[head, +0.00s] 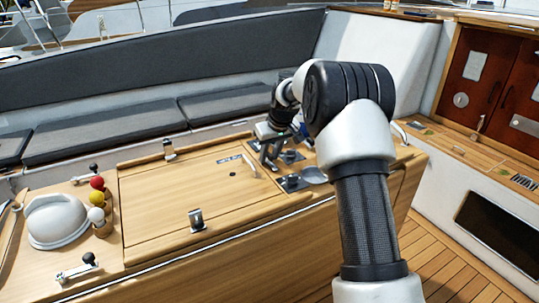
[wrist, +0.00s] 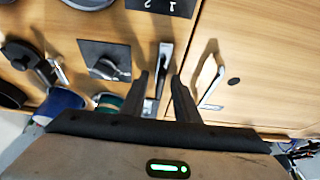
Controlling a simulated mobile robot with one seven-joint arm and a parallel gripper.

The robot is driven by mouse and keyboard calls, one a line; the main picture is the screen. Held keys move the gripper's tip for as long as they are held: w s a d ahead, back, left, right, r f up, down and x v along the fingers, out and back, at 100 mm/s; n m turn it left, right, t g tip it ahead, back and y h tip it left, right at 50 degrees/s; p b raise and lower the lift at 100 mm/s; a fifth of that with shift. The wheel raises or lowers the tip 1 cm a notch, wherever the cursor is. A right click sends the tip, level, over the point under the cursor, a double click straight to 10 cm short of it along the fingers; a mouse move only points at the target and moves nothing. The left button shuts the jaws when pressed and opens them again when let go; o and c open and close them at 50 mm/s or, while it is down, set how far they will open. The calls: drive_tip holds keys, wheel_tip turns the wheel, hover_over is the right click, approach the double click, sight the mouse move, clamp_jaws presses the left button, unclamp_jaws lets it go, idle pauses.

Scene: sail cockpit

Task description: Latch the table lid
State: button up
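The wooden table lid (head: 190,190) lies flat, apparently closed, in the table top. One metal latch (head: 196,220) stands at its front edge and another (head: 168,149) at its back edge. A pale bar handle (head: 250,166) is near its right side; a similar bar handle (wrist: 210,78) shows in the wrist view. My gripper (head: 272,140) is low over the table, right of the lid. In the wrist view its fingers (wrist: 165,82) are apart, with a slim metal lever (wrist: 164,62) between them. I cannot tell whether they touch it.
Black plates with knobs (wrist: 105,66) lie beside the gripper. A green cylinder (wrist: 108,101) and a blue one (wrist: 60,105) are close by. A white dome (head: 58,222) and ball-topped levers (head: 97,198) stand on the table's left. Cushioned benches (head: 100,132) run behind; the deck (head: 450,265) is clear.

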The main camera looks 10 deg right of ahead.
clamp_jaws()
drive_tip(key=shift+a+m, duration=0.1)
drive_tip(key=shift+m, duration=0.2)
drive_tip(key=shift+m+h, duration=0.5)
drive_tip(key=shift+m, duration=0.4)
drive_tip(key=m+h+p, duration=0.1)
drive_tip(key=m, duration=0.3)
drive_tip(key=shift+a+r+m+h+p, duration=0.1)
drive_tip(key=shift+a+m+h+p, duration=0.05)
drive_tip(key=shift+m+h+p, duration=0.2)
drive_tip(key=m+h+p, duration=0.1)
drive_tip(key=m, duration=0.2)
drive_tip(key=m+g+h+p, duration=0.1)
drive_tip(key=m, duration=0.2)
drive_tip(key=shift+w+a+m+g+h+p, duration=0.1)
drive_tip(key=shift+m+g+h+p, duration=0.15)
drive_tip(key=shift+m+g+p, duration=0.65)
drive_tip(key=shift+w+m+h+p, duration=0.15)
drive_tip(key=shift+m+p, duration=0.3)
drive_tip(key=shift+m, duration=1)
drive_tip(key=shift+s, duration=0.15)
